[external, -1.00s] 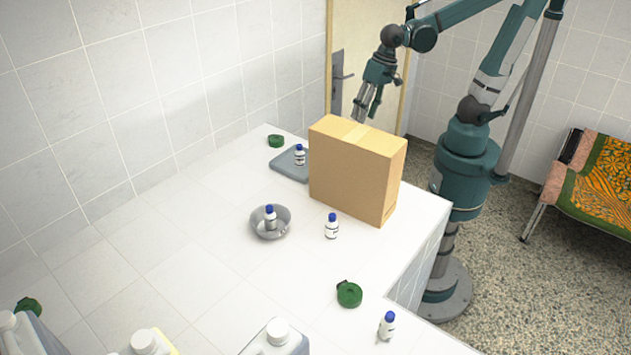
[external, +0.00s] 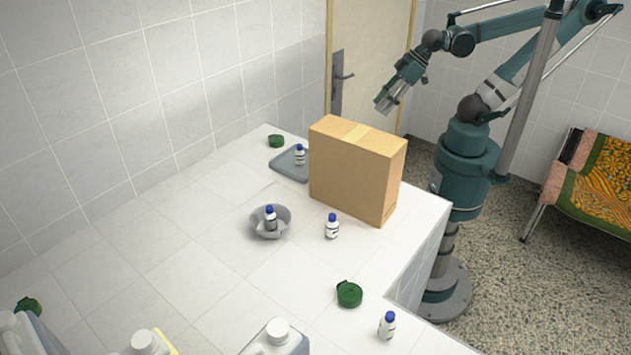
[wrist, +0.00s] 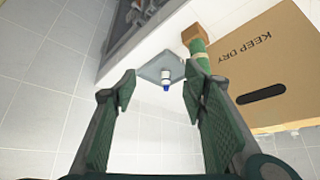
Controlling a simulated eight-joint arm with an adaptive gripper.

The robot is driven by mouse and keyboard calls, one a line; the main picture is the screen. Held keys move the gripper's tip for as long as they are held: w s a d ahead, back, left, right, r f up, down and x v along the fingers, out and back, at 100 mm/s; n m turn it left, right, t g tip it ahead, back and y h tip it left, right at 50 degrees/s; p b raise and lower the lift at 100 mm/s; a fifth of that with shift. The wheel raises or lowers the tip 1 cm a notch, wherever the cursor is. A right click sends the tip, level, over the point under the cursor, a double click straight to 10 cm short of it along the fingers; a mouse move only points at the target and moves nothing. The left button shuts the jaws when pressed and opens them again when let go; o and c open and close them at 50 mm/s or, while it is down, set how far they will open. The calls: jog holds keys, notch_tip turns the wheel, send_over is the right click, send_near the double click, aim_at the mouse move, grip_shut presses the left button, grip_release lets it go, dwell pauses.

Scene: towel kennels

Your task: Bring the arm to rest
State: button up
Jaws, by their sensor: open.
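My gripper (external: 384,103) is in the air above and behind the cardboard box, near the door. It is open and empty. In the wrist view my gripper (wrist: 158,95) shows its two fingers wide apart. A small white bottle with a blue cap (wrist: 165,80) on a grey tray shows between and beyond them, apart from both fingers. The same bottle (external: 299,156) stands on the grey tray (external: 284,168) in the external view.
A tall cardboard box (external: 345,175) stands at the counter's back right edge. A steel bowl (external: 287,222) holds a bottle. Other bottles (external: 332,228) (external: 387,326), green round items (external: 349,294) and jugs (external: 278,335) stand around. The middle of the white counter (external: 190,240) is mostly clear. A chair (external: 600,185) stands right.

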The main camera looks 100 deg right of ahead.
jog(key=shift+s, duration=0.1)
dwell(0.4)
notch_tip(320, 180, down, 10)
jog(key=b, duration=1)
jog(key=shift+f, duration=0.25)
dwell(0.5)
